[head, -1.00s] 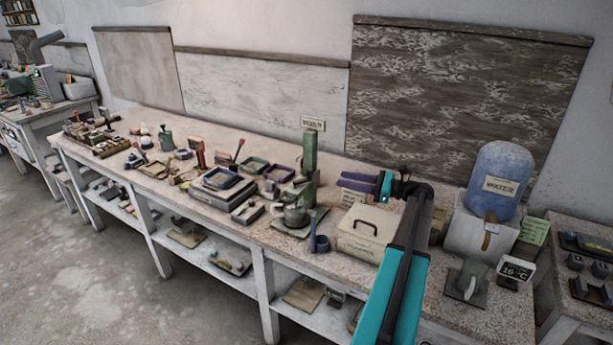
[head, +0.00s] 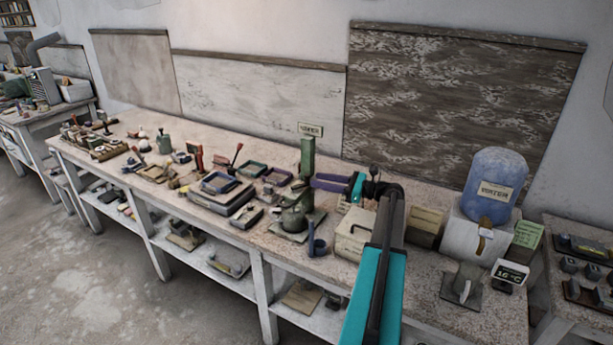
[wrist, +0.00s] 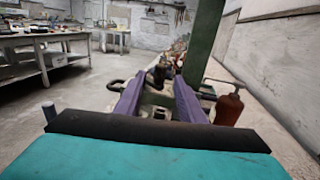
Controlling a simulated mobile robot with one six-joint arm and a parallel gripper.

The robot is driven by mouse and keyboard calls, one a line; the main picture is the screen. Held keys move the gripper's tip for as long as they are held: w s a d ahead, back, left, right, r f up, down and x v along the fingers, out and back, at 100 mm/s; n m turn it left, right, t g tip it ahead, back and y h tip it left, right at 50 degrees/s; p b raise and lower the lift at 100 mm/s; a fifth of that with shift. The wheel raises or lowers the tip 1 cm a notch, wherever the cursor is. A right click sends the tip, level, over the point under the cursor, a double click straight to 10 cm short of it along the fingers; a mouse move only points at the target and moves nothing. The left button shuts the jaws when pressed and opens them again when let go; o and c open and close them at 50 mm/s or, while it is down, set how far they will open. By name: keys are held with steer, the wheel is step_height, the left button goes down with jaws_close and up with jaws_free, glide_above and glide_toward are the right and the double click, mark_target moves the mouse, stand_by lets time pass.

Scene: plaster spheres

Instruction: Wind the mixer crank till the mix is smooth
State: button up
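The mixer (head: 307,158) appears to be the tall green post standing on a flat base on the bench. A rounded grey-green pot (head: 293,220) sits at its foot. In the wrist view the green post (wrist: 207,40) rises just beyond and right of my fingers. My gripper (head: 314,181) has purple fingers and is close to the post on its right side. In the wrist view my gripper (wrist: 159,80) is open, with dark parts showing beyond and between the fingertips. I cannot make out the crank clearly, nor the mix inside the pot.
A cream box with a handle (head: 352,235) and a dark blue cup (head: 317,240) stand near the front edge. A blue water container (head: 494,188) is at the right. A red-brown pump bottle (wrist: 229,108) stands right of my fingers. Trays and tools crowd the bench leftward.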

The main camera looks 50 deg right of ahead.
mark_target(307, 183)
steer(key=shift+p+x, duration=0.85)
steer(key=shift+x, duration=2.05)
jaws_close()
